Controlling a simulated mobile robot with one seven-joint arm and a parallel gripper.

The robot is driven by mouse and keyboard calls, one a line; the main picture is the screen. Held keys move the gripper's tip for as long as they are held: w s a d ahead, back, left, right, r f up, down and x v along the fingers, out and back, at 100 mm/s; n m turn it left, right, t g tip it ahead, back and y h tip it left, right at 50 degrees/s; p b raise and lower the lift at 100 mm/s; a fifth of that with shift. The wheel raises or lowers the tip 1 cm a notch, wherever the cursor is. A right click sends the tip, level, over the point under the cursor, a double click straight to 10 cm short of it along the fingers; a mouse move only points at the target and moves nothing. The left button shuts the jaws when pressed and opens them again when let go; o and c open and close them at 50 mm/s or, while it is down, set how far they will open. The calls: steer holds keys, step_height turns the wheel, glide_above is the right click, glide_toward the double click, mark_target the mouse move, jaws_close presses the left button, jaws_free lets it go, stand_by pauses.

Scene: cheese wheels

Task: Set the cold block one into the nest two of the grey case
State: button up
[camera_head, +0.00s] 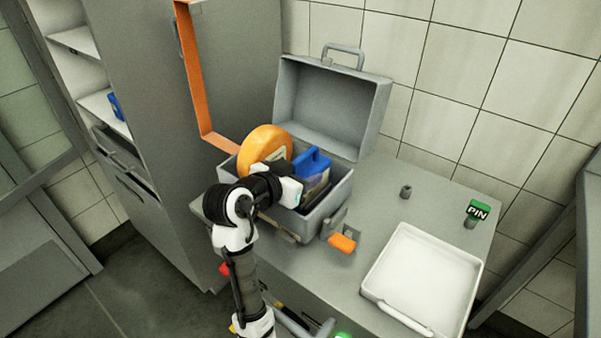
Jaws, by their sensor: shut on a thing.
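The grey case (337,207) stands on the grey counter with its lid (330,105) open and tilted back. A blue cold block (313,162) is in the right part of the case, its top above the rim. My gripper (294,188) is over the case, shut on the blue block; its fingertips are mostly hidden by my wrist. An orange cheese wheel (264,144) stands upright in the left part of the case. Whether the block rests on the nest floor cannot be told, and the nest numbers are not visible.
A white tray (424,272) lies on the counter at right, beside a green PIN sign (478,211) and a small grey knob (405,191). An orange latch (342,243) sits at the case front. An open cabinet at left holds another blue item (115,106).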

steer(key=shift+f, duration=0.1)
steer(key=o, duration=1.5)
steer(key=shift+c, duration=0.2)
steer(key=shift+o, duration=0.5)
steer(key=shift+f, duration=0.1)
steer(key=shift+a, duration=0.1)
